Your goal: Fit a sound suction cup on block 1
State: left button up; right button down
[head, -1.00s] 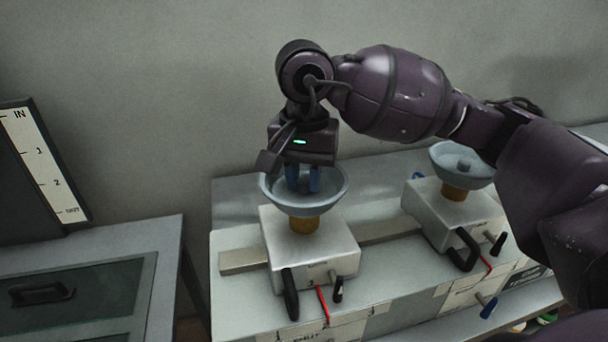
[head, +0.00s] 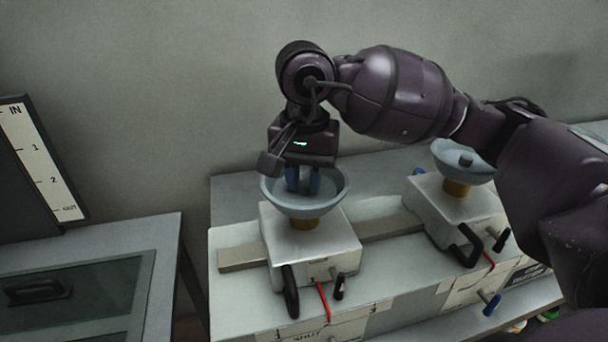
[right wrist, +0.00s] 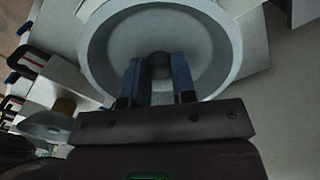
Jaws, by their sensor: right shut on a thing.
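A pale blue-grey suction cup (head: 306,206) sits mouth up on the brownish neck (head: 303,224) of the left white block (head: 312,248) in the head view. My right gripper (head: 303,182) points down into this cup. In the right wrist view its blue fingers (right wrist: 158,80) are shut on the dark knob (right wrist: 160,65) in the middle of the cup (right wrist: 212,52). A second, similar cup (head: 466,162) sits on the right white block (head: 448,207). Which block is block 1 I cannot tell. My left gripper is out of view.
The blocks stand on a rail (head: 390,226) along a grey bench. Black handles (head: 290,292) and red strips (head: 323,301) are at their fronts. A marked board (head: 42,160) and a drawer cabinet (head: 75,290) are at left. My right arm covers the right side.

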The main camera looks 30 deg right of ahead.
aim_at(304, 183)
jog(key=c, duration=1.2)
grip_release()
jog(key=shift+r+p, duration=0.5)
jog(key=shift+r, duration=0.8)
jog(key=shift+r+p, duration=1.05)
jog(key=shift+r, duration=1.55)
notch_tip(304, 183, up, 3)
jog(key=shift+r+p, duration=0.1)
jog(key=shift+p, duration=0.5)
jog(key=shift+s, duration=0.1)
